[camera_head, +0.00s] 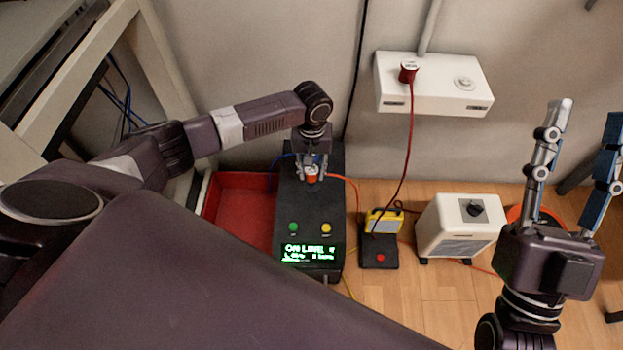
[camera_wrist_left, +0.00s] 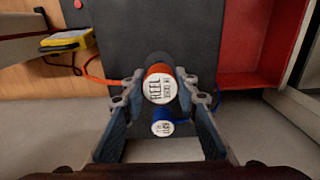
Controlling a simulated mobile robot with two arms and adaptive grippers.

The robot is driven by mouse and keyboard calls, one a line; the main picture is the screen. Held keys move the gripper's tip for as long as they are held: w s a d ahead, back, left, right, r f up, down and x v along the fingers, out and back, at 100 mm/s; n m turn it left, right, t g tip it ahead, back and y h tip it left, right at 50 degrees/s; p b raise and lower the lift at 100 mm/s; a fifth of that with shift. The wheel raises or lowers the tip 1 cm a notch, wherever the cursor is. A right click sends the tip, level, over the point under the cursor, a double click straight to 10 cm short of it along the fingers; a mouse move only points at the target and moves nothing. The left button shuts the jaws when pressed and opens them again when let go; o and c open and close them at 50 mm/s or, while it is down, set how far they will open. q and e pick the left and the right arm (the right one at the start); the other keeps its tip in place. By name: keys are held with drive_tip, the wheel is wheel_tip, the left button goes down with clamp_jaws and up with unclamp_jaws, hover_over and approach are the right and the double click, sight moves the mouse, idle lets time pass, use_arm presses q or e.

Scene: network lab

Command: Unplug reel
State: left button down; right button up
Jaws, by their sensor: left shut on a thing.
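The orange reel plug (camera_head: 311,172), with a white cap, sits on top of a black unit (camera_head: 310,210). Its cap reads "REEL" in the left wrist view (camera_wrist_left: 159,88). My left gripper (camera_head: 311,170) points down over the black unit and is shut on this plug, one finger on each side; the wrist view shows the fingers too (camera_wrist_left: 160,95). An orange cord runs from the plug to the right. A blue plug (camera_wrist_left: 163,127) with a white cap is close beside it. My right gripper (camera_head: 582,145) is open and empty at the right, fingers pointing up in the picture.
A red tray (camera_head: 232,210) lies left of the black unit. A yellow device (camera_head: 384,221), a small black box (camera_head: 379,255) and a white box (camera_head: 459,228) stand to its right. A white wall socket (camera_head: 435,84) holds a red plug (camera_head: 408,72) whose cord hangs down.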

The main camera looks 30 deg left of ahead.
use_arm(q)
drive_tip(key=shift+r+p, duration=0.25)
drive_tip(key=shift+p, duration=0.05)
drive_tip(key=shift+r+p, duration=0.25)
drive_tip(key=shift+p, duration=0.15)
drive_tip(key=shift+r+p, duration=0.25)
drive_tip(key=shift+p, duration=0.1)
drive_tip(key=shift+r+p, duration=0.2)
drive_tip(key=shift+p, duration=0.1)
use_arm(e)
drive_tip(key=w+f+g+h, duration=0.1)
drive_tip(key=w+f+g, duration=0.2)
drive_tip(key=f, duration=0.3)
drive_tip(key=w+f+g+h, duration=0.1)
drive_tip(key=w+f+g, duration=0.2)
drive_tip(key=f, duration=0.4)
drive_tip(key=shift+g+h, duration=0.4)
drive_tip(key=shift+g, duration=0.2)
idle(0.4)
drive_tip(key=shift+r, duration=0.1)
